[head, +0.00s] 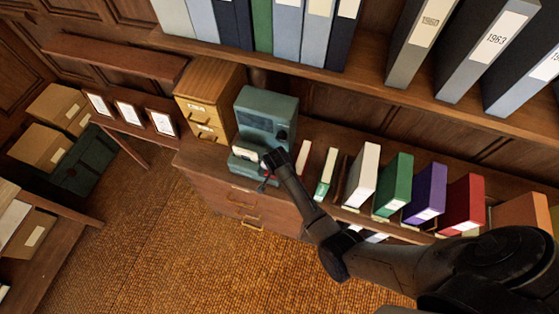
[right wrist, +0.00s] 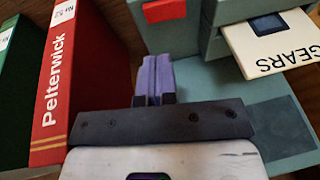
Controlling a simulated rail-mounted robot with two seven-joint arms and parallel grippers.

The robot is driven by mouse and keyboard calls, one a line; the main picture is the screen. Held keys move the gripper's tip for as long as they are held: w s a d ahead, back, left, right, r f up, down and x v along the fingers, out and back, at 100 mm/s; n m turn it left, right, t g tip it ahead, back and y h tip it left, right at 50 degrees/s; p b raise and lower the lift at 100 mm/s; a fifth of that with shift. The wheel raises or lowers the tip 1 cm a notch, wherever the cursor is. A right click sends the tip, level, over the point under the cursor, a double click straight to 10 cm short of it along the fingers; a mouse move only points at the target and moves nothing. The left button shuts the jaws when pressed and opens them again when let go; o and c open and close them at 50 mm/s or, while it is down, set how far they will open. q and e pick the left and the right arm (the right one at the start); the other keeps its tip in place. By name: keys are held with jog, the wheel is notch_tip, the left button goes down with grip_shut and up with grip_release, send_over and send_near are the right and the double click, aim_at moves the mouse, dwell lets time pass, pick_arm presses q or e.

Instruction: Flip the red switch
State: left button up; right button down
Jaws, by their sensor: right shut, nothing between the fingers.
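The red switch (right wrist: 164,10) is a small red block on the teal machine, cut off by the top edge of the right wrist view. The machine (head: 265,110) stands on the cabinet in the head view. A white card marked GEARS (right wrist: 275,45) sticks out of it. My right gripper (head: 268,162) is at the machine's lower front. Its purple fingers (right wrist: 153,75) are shut and empty, pointing up the picture below the red switch, with a visible gap between them. In the head view I cannot clearly make out the switch by the dark gripper. My left gripper is not in view.
A red book marked Pelterwick (right wrist: 85,70) stands left of the fingers. Several binders, including a green one (head: 393,185), stand along the cabinet top. A wooden drawer box (head: 208,95) stands left of the machine. A shelf of folders (head: 330,65) runs above.

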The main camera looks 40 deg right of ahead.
jog(key=v, duration=0.8)
jog(key=shift+s, duration=0.4)
jog(key=shift+d, duration=0.15)
jog(key=s+a+r+n+t+y, duration=0.1)
jog(key=s+r+n+t, duration=0.1)
jog(key=r+n, duration=0.45)
jog(key=s+a+r+n+t+y, duration=0.15)
jog(key=r+n, duration=0.25)
jog(key=r, duration=0.5)
jog(key=s+a+f+n+g, duration=0.1)
jog(key=s+f, duration=0.3)
jog(key=s, duration=0.8)
jog(key=s+a+f+n+g, duration=0.1)
jog(key=s+f, duration=0.4)
jog(key=s, duration=0.6)
jog(key=shift+s+n+g, duration=0.4)
jog(key=shift+n+g, duration=0.15)
jog(key=shift+n, duration=0.1)
jog(key=shift+f, duration=0.1)
